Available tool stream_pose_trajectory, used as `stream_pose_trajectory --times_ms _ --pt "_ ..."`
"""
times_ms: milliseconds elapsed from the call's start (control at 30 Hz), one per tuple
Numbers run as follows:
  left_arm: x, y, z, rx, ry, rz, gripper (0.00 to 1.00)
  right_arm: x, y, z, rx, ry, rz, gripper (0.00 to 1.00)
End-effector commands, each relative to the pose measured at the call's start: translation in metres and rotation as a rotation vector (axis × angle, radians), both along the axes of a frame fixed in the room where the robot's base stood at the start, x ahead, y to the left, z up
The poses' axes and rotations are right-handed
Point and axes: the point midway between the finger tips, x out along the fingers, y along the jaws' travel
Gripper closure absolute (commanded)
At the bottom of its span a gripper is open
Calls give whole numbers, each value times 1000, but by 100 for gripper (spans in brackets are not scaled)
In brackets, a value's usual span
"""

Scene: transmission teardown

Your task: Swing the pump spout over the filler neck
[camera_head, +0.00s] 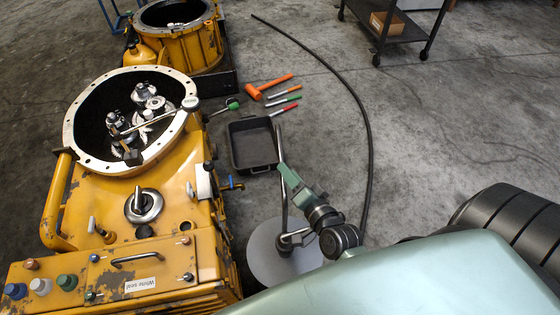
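The yellow transmission housing (165,255) stands at the left, its round flange opening showing metal gear parts inside. On its top face is a chrome-ringed fitting (143,206) with a short stub; I cannot tell whether this is the filler neck. A thin metal tube (283,205) rises beside the housing from near a grey round disc (270,258); it may belong to the pump, but its spout is not clear. My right arm reaches up from the lower right, and its gripper (281,165) is by this tube, right of the housing. Its fingers are too small to read. My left gripper is not in view.
A black tray (240,147) lies beside the housing, with an orange hammer (267,87) and coloured-handled tools (284,98) behind it. A long black hose (367,125) curves over the floor. A cart (400,30) stands at the back right.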

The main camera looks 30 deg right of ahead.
Motion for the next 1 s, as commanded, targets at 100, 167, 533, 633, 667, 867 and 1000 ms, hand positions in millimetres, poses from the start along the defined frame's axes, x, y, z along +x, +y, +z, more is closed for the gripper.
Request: stream_pose_trajectory --times_ms 100,167,533,633,667,867,1000 --pt "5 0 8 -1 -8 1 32 21 -1 -5 0 -3 -1 64" --pt "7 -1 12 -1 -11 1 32 30 -1 -7 0 -2 -1 64" --pt "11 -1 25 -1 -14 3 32 51 -1 -11 -1 1 0 64" --pt "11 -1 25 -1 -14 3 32 51 -1 -11 -1 1 0 64" --pt "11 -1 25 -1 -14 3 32 51 -1 -11 -1 1 0 64" --pt "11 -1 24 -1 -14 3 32 51 -1 -11 -1 1 0 100" --pt "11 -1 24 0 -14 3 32 50 -1 -11 -1 1 0 100"
